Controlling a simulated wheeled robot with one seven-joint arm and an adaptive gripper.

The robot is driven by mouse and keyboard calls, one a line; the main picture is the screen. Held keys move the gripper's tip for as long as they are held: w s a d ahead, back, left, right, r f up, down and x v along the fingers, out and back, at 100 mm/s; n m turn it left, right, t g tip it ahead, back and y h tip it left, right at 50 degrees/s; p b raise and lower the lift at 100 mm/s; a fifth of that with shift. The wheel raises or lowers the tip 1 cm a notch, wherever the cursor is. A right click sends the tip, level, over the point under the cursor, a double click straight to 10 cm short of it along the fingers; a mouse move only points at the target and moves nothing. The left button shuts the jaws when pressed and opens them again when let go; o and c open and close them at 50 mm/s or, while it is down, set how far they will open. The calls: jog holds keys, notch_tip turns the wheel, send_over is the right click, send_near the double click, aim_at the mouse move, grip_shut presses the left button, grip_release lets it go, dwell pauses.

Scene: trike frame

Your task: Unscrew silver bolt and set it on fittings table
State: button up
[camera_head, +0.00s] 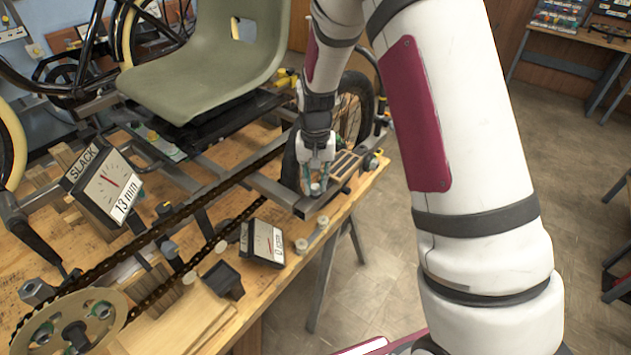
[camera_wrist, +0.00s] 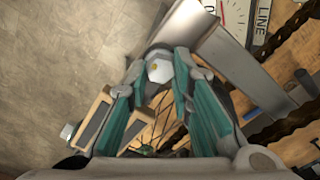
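The silver bolt (camera_wrist: 159,70) shows its hex head in the wrist view, between the tips of my gripper (camera_wrist: 160,74). The two teal-padded fingers stand on either side of it, with a narrow gap between them. Whether both pads press on the head is not clear. In the head view my gripper (camera_head: 317,182) points down at the end of the grey frame tube (camera_head: 277,190), by the front edge of the wooden bench; the bolt is not distinguishable there. A table with trays and small parts (camera_head: 566,27) stands far back right; I cannot tell if it is the fittings table.
A slack gauge (camera_head: 108,188) and a smaller gauge (camera_head: 263,241) stand on the bench (camera_head: 205,315). The chain (camera_head: 165,228) runs along the frame. A green seat (camera_head: 207,62) and wheel (camera_head: 352,112) are behind my gripper. The floor (camera_head: 375,265) right of the bench is clear.

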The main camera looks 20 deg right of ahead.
jog(key=shift+a+n, duration=0.1)
jog(key=shift+n, duration=0.8)
jog(key=shift+n, duration=0.8)
jog(key=shift+a+n, duration=0.1)
jog(key=shift+n, duration=0.8)
jog(key=shift+n, duration=0.8)
